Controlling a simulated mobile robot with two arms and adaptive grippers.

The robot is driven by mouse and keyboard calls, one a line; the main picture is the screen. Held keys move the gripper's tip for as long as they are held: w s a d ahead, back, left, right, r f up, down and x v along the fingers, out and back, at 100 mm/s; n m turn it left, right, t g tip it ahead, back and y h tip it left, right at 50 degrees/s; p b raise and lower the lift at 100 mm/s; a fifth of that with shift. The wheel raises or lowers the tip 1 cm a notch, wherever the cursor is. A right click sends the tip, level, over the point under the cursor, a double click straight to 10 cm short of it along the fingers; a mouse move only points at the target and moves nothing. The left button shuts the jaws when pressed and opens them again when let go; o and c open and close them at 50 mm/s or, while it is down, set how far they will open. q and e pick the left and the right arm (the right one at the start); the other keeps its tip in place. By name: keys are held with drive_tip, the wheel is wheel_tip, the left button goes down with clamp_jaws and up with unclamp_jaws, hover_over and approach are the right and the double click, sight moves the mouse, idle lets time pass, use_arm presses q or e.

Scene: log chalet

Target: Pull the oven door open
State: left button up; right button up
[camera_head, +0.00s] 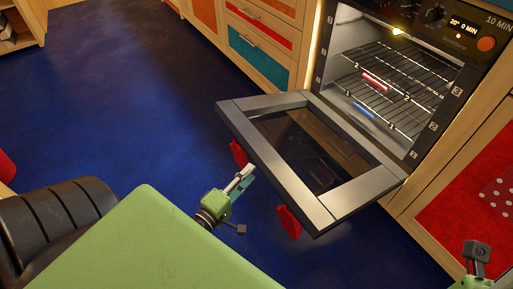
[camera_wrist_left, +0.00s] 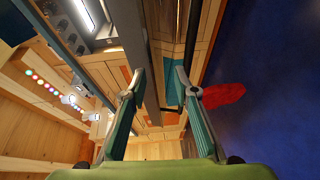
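The oven door (camera_head: 325,205), a grey frame around dark glass, is hinged at its bottom and hangs well open, tilted down toward me. Red pieces (camera_head: 288,222) stick out from its outer face; they look like the handle's ends, and the handle bar is hidden. My left gripper (camera_head: 246,174) is at the door's outer side, between the red pieces. In the left wrist view its fingers (camera_wrist_left: 157,78) stand apart, with a dark bar-like edge between them; contact is unclear. One red piece (camera_wrist_left: 223,95) lies beside the right finger. A bit of my right gripper (camera_head: 476,252) shows at bottom right.
The lit oven cavity (camera_head: 385,85) holds wire racks. Wooden cabinets with coloured drawers (camera_head: 262,55) stand left of the oven, and a red panel (camera_head: 475,195) is to its right. Blue floor (camera_head: 110,100) is open to the left. A dark seat-like object (camera_head: 60,220) is at lower left.

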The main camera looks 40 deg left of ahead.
use_arm(q)
drive_tip(key=shift+s, duration=1.55)
